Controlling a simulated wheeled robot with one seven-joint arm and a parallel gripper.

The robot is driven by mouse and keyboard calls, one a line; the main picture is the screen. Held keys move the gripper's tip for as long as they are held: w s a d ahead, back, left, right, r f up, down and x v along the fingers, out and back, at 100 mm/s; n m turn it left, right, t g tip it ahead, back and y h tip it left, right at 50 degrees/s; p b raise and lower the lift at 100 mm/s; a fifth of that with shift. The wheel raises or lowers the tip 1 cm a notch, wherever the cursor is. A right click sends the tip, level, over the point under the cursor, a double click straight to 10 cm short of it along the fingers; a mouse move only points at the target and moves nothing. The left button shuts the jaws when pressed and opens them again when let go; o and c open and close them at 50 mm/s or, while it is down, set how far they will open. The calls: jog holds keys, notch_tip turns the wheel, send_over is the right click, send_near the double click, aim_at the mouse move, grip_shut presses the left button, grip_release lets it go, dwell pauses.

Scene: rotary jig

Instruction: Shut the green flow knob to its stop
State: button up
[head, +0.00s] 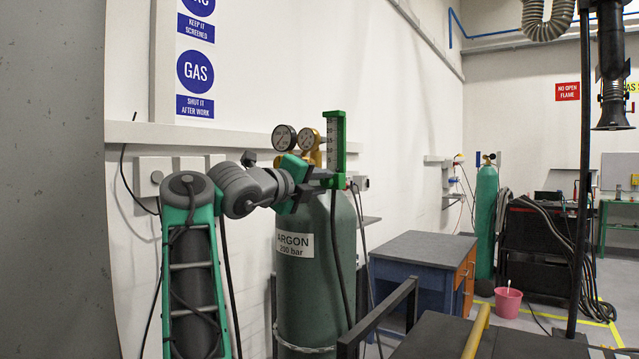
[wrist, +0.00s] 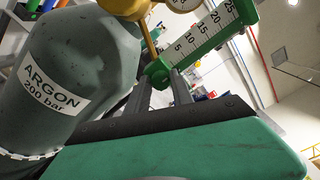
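The green flow knob (wrist: 157,71) shows in the wrist view at the lower end of the flow meter (wrist: 205,38), which has a white scale in a green frame. In the head view the flow meter (head: 335,140) stands upright above the argon cylinder (head: 312,285), and the knob is hidden by my gripper. My gripper (head: 326,179) is at the flow meter's lower end. In the wrist view its two dark fingers (wrist: 162,84) stand apart, with their tips at the knob. Whether they press on it or only straddle it cannot be told. The knob's turn position is not readable.
Two round gauges (head: 297,139) and the brass regulator sit just left of the flow meter. A wall rail and sockets (head: 153,175) are behind my arm. A blue-sided cabinet (head: 420,265) and a dark bench (head: 490,338) stand to the right.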

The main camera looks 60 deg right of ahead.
jog(key=o, duration=0.4)
jog(key=a, duration=0.2)
jog(key=a+b, duration=0.1)
jog(key=a, duration=0.2)
jog(key=w+a, duration=0.1)
jog(key=a, duration=0.1)
jog(key=shift+w+a+b, duration=0.1)
jog(key=shift+a+b, duration=0.2)
jog(key=shift+a, duration=0.05)
